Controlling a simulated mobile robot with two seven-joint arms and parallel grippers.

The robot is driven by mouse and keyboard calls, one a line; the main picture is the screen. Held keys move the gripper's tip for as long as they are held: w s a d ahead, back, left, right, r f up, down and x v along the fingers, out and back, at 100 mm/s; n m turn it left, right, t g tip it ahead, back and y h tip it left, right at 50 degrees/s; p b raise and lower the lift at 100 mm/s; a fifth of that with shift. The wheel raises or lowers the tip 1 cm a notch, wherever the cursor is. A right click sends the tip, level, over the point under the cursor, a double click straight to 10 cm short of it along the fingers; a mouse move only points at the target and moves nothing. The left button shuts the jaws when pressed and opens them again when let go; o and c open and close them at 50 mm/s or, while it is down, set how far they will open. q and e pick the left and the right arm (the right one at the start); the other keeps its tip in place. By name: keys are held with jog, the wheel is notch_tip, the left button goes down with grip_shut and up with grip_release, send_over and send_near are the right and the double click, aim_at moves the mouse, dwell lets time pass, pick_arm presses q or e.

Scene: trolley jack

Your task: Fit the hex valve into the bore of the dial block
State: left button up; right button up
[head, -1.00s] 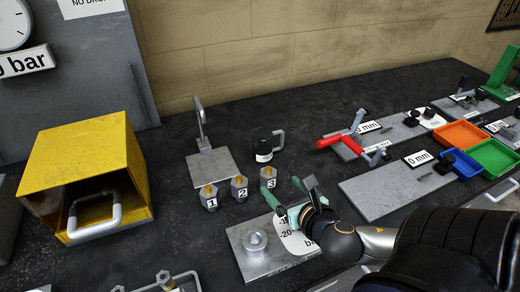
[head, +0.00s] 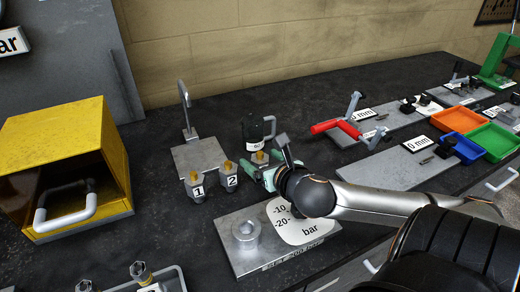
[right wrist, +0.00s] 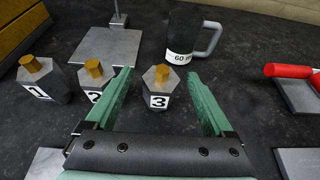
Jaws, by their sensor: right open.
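Three grey hex valves with brass tops stand upright in a row: valve 1 (head: 195,190), valve 2 (head: 229,176) and valve 3 (head: 260,158). My right gripper (head: 262,174) hides most of valve 3 in the head view. In the right wrist view the open green fingers (right wrist: 158,76) have valve 3 (right wrist: 158,92) between them, with gaps on both sides. The dial block (head: 230,255) lies in front, with a raised round collar around its bore (head: 246,231) and a white dial plate (head: 303,225) marked "bar". My left gripper is out of view.
A dark mug (head: 252,133) stands close behind valve 3. A grey plate with an upright post (head: 200,157) is behind valves 1 and 2. A yellow open box (head: 70,140) is at left. Trays and red-handled tools (head: 325,127) are at right.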

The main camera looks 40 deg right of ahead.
jog(key=shift+r+x, duration=0.1)
jog(key=shift+x, duration=1.05)
jog(key=shift+r+x, duration=0.15)
jog(key=shift+x, duration=1)
jog(key=shift+w+d, duration=0.1)
jog(key=shift+c, duration=0.3)
grip_shut()
